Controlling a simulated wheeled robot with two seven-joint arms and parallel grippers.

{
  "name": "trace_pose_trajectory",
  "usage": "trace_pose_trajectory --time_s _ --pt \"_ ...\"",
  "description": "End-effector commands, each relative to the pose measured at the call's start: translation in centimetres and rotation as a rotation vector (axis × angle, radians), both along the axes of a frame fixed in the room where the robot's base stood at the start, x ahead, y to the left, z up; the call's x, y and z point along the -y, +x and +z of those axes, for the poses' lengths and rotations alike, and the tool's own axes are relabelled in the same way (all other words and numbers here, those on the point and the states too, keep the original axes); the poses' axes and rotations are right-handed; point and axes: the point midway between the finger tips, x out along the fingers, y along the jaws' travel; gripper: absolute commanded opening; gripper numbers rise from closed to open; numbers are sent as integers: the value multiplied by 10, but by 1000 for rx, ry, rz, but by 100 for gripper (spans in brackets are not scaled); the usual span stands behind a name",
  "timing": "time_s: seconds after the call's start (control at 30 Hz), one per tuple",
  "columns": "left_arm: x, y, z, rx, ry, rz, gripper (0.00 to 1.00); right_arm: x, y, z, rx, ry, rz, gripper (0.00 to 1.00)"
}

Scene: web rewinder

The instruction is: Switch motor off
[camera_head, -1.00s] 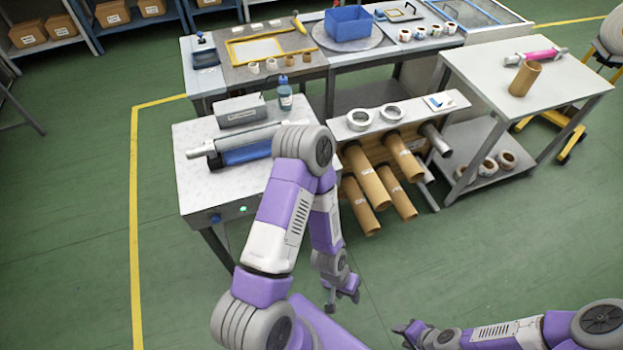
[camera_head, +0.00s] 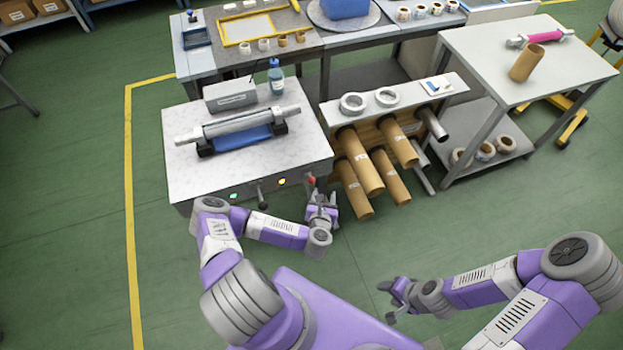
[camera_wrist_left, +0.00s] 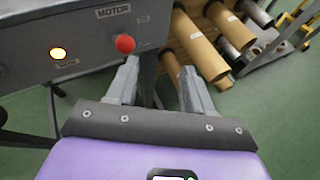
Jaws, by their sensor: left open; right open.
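The grey rewinder table (camera_head: 180,150) has a control panel on its front face. A red round knob (camera_wrist_left: 125,43) sits beside a MOTOR label (camera_wrist_left: 113,10) in the left wrist view; it also shows at the panel's right end (camera_head: 311,180) in the head view. A lit yellow lamp (camera_wrist_left: 57,53) is to its left. My left gripper (camera_wrist_left: 160,70) is open and empty, close to the panel's right end; its left finger appears just below and right of the knob, contact unclear. My right gripper (camera_head: 393,299) is open and empty over the floor at the lower right.
A green lamp (camera_head: 233,196) and a dark lever (camera_head: 262,190) are farther left on the panel. A roller (camera_head: 240,122) lies on the table top. Brown cardboard tubes (camera_head: 358,162) stick out from a rack right of my left gripper. Green floor in front is open.

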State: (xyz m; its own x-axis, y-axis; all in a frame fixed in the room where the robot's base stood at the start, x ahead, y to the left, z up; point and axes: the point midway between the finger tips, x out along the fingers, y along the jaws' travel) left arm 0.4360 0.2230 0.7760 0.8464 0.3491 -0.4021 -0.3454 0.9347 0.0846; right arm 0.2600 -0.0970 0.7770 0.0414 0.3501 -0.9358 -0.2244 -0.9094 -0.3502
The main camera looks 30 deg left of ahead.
Motion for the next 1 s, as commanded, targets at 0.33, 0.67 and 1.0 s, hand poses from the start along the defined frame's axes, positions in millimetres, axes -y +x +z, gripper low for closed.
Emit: trace_pose_trajectory --time_s 0.33,0.67,1.0 --pt "-51 8 -6 88 -110 247 52 0 0 -2 0 0 0 52" --pt "-73 44 -24 85 -110 243 52 0 0 -8 0 0 0 52" --pt "-76 50 -26 84 -111 240 52 0 0 -8 0 0 0 52"
